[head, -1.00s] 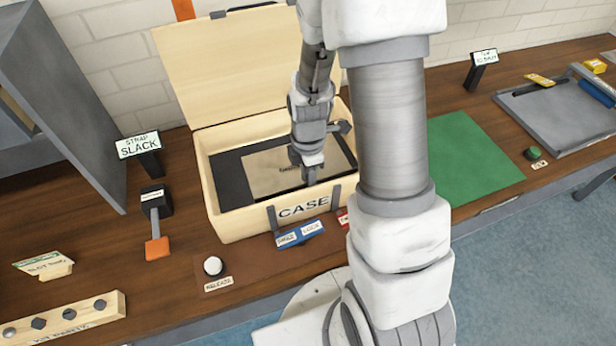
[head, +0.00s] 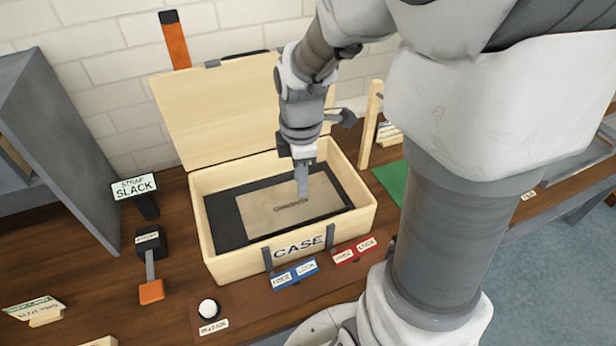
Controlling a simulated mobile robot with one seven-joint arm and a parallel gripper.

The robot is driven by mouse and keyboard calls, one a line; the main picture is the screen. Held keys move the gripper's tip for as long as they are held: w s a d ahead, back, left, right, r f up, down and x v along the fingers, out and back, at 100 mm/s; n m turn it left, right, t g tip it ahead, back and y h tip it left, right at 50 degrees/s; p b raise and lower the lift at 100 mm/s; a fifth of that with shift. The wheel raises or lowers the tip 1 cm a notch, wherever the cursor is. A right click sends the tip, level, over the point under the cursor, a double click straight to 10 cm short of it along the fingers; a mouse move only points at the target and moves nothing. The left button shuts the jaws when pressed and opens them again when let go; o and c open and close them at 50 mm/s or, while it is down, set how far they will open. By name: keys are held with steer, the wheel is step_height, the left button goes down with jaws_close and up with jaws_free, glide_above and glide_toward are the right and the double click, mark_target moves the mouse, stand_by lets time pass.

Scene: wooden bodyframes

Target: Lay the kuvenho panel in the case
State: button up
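The case (head: 240,264) is a pale wooden box with its lid (head: 215,115) standing open at the back. A tan panel (head: 262,212) with a dark mark, too small to read, lies flat in the case over a dark lining (head: 224,222). I take it to be the kuvenho panel. My gripper (head: 303,194) points down over the panel's right part, its tip at or just above the surface. I see its fingers nearly edge-on, so I cannot tell whether they are open or hold the panel.
Blue (head: 294,274) and red (head: 355,250) FREE/LOCK tabs sit in front of the case. A white button (head: 208,308) stands front left. An orange-handled lever (head: 151,290) and a STRAP SLACK sign (head: 134,187) stand to the left. A green mat (head: 392,180) lies to the right.

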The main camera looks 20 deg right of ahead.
steer(key=s+a+r+m+t, duration=0.2)
steer(key=s+r+m+t, duration=0.2)
steer(key=s+r+m, duration=0.8)
steer(key=r+m, duration=0.2)
steer(key=m, duration=0.1)
steer(key=shift+a+m+t, duration=0.3)
steer(key=shift+m+t, duration=0.1)
stand_by(0.4)
